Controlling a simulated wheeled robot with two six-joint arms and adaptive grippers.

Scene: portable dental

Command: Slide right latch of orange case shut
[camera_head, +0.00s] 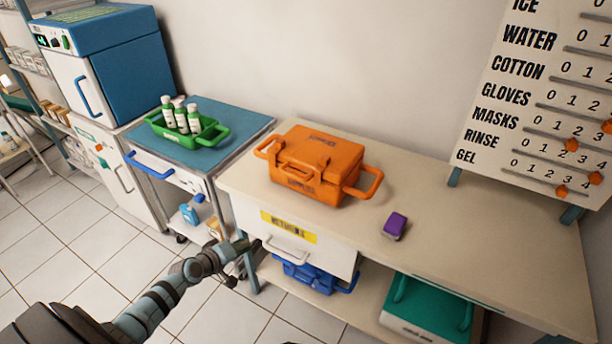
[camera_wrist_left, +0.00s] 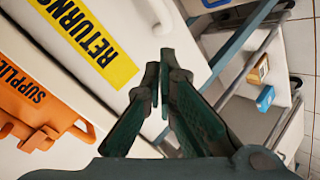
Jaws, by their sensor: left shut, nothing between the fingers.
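The orange case (camera_head: 318,158) sits upright on the beige counter with its lid down and a loop handle at each end. Its front face carries small latch parts (camera_head: 297,176), too small to tell whether the right latch is slid shut. In the left wrist view part of the orange case (camera_wrist_left: 30,103) shows at the left edge with its lettering. My left gripper (camera_head: 254,246) is shut and empty, low in front of the counter's left end, clear of the case. Its closed fingers also show in the left wrist view (camera_wrist_left: 160,72). My right gripper is out of view.
The counter (camera_head: 475,240) is mostly clear right of the case, with a purple block (camera_head: 395,225) on it. Below is a drawer with a yellow label (camera_head: 289,227) and white handle. A blue-topped cart (camera_head: 240,125) holds a green tray (camera_head: 210,137) of bottles.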

